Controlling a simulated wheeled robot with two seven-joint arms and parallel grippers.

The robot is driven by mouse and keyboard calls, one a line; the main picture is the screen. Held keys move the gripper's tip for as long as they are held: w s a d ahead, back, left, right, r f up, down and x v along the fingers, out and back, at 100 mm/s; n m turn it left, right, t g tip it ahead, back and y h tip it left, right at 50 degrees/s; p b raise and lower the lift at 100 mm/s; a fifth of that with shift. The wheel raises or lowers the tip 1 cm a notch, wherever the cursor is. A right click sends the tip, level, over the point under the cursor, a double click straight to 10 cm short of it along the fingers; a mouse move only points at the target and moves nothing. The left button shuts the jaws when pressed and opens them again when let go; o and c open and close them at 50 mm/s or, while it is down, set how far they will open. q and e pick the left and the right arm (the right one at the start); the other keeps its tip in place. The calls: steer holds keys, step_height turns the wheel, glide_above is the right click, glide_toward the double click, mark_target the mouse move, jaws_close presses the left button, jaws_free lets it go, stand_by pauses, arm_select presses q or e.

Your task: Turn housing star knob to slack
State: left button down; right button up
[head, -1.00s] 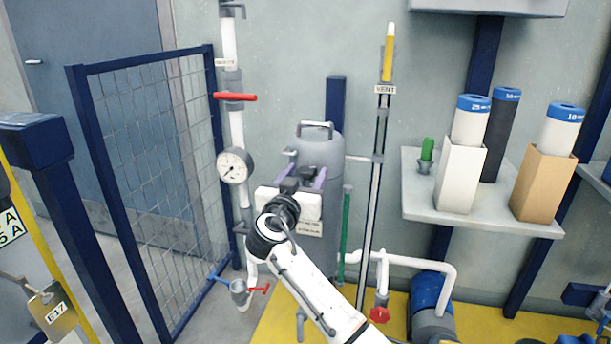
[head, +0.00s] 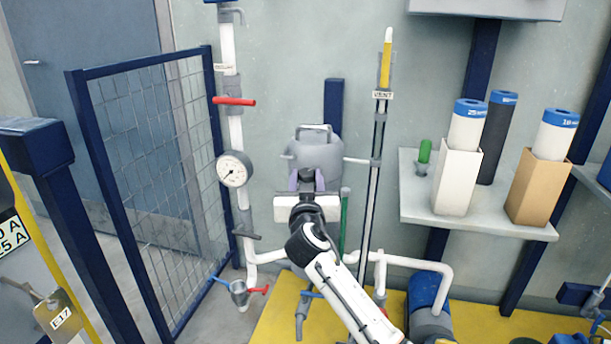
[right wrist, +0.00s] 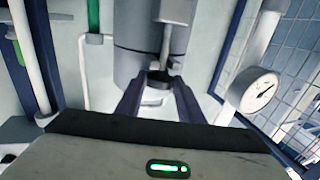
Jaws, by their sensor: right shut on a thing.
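The housing (head: 330,148) is a grey upright cylinder with a loop handle on top, at the middle of the head view. The star knob (right wrist: 157,76) is a small dark piece at its front, largely hidden by my gripper. My right gripper (head: 306,182) reaches up to the housing front, with a finger on each side of the knob. In the right wrist view, my right gripper (right wrist: 158,92) is shut on the knob, below a grey metal bracket (right wrist: 172,15). The knob's turn position cannot be read. My left gripper is not in view.
A pressure gauge (head: 234,169) and a red-handled valve (head: 235,101) sit on the white pipe to the left. The vent pipe (head: 375,190) runs close on the right. A shelf (head: 480,217) with boxed cartridges is farther right. A mesh gate (head: 150,150) stands left.

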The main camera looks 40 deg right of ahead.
steer(key=shift+f, duration=0.1)
steer(key=o, duration=1.1)
steer(key=shift+c, duration=0.2)
steer(key=v, duration=1)
steer(key=shift+s+a, duration=0.15)
